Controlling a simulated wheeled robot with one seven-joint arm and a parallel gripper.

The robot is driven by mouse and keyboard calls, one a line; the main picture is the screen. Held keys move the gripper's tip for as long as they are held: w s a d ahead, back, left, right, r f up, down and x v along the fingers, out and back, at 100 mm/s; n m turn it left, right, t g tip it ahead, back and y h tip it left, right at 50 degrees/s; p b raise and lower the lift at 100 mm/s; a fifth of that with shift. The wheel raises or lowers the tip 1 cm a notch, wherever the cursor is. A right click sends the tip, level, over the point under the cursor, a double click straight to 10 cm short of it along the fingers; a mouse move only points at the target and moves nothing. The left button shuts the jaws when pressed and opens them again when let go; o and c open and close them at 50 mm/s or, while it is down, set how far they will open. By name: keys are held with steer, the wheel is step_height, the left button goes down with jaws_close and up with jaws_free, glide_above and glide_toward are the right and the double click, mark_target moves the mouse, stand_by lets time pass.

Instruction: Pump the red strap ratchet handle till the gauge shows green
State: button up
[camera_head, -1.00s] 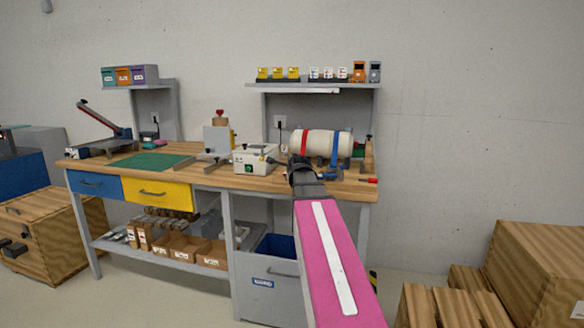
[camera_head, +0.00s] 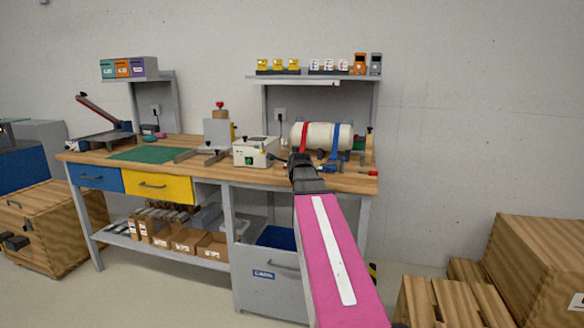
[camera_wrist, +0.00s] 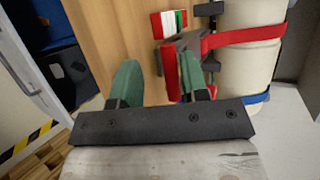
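A white cylinder (camera_head: 319,135) lies on the bench with a red strap (camera_head: 304,134) and a blue strap (camera_head: 335,141) around it. In the wrist view the red strap (camera_wrist: 243,37) runs to a red ratchet handle (camera_wrist: 179,46) at the cylinder's left side. A small red, white and green gauge (camera_wrist: 168,24) is just above the handle; its reading is too small to tell. My gripper (camera_wrist: 154,76) is open, its green fingers apart. The right finger overlaps the red handle in the picture; contact cannot be told. In the head view my gripper (camera_head: 299,160) is in front of the cylinder.
A white box with controls (camera_head: 254,152) stands left of my gripper on the wooden bench (camera_head: 215,173). A shelf (camera_head: 315,78) hangs above the cylinder. A grey bin (camera_head: 270,290) stands below the bench. Wooden crates (camera_head: 535,265) stand at the right.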

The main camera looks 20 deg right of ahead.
steer(key=shift+s+r, duration=0.1)
steer(key=v, duration=1)
steer(key=shift+s, duration=0.25)
steer(key=shift+a, duration=0.1)
steer(key=s+a+f+n+g, duration=0.4)
steer(key=f+n, duration=0.3)
steer(key=f, duration=0.6)
steer(key=s+a+f+n+g+y, duration=0.1)
steer(key=s+a+f+n+g, duration=0.3)
steer(key=f, duration=1)
steer(key=s+a+f+n+g+y, duration=0.1)
steer(key=s+a+f+n+g, duration=0.4)
steer(key=s+a+f+n, duration=0.3)
step_height(320, 180, down, 6)
steer(key=s+n, duration=0.1)
steer(key=n, duration=0.2)
steer(key=shift+a+r, duration=0.15)
steer(key=shift+r, duration=0.1)
